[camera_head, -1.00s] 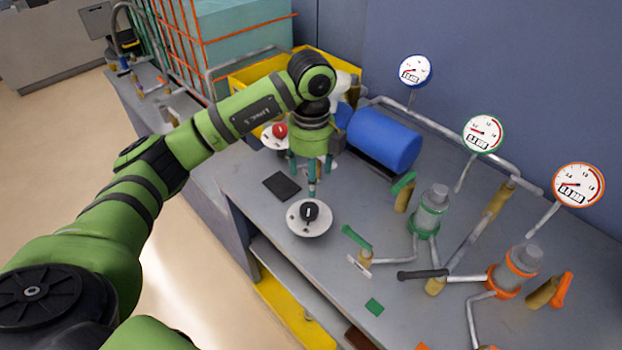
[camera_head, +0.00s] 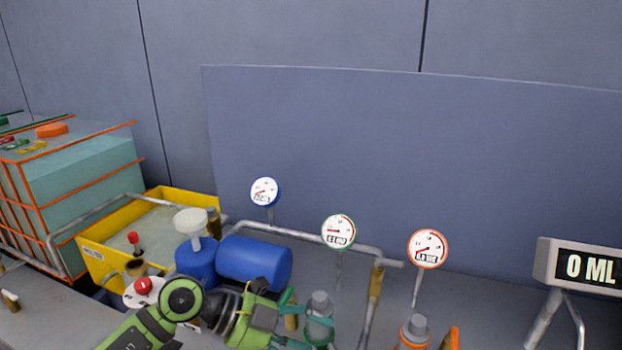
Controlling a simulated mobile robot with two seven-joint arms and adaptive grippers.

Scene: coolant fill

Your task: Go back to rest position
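My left arm (camera_head: 140,333) comes in low at the left and bends to the right above the bench. My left gripper (camera_head: 288,328) is at the bottom edge, left of the clear cylinder with the green ring (camera_head: 319,306). Its fingers overlap the green and brass valve parts and are partly cut off, so I cannot tell whether they are open or touching anything. I see no object held in it. My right gripper is not in view.
A blue tank (camera_head: 254,263) and a white-topped funnel (camera_head: 190,222) stand behind my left arm. A yellow tub (camera_head: 105,265) is at left. Blue, green and orange gauges (camera_head: 265,191) (camera_head: 338,231) (camera_head: 428,248) rise from pipes. A display (camera_head: 590,266) reads 0 ML.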

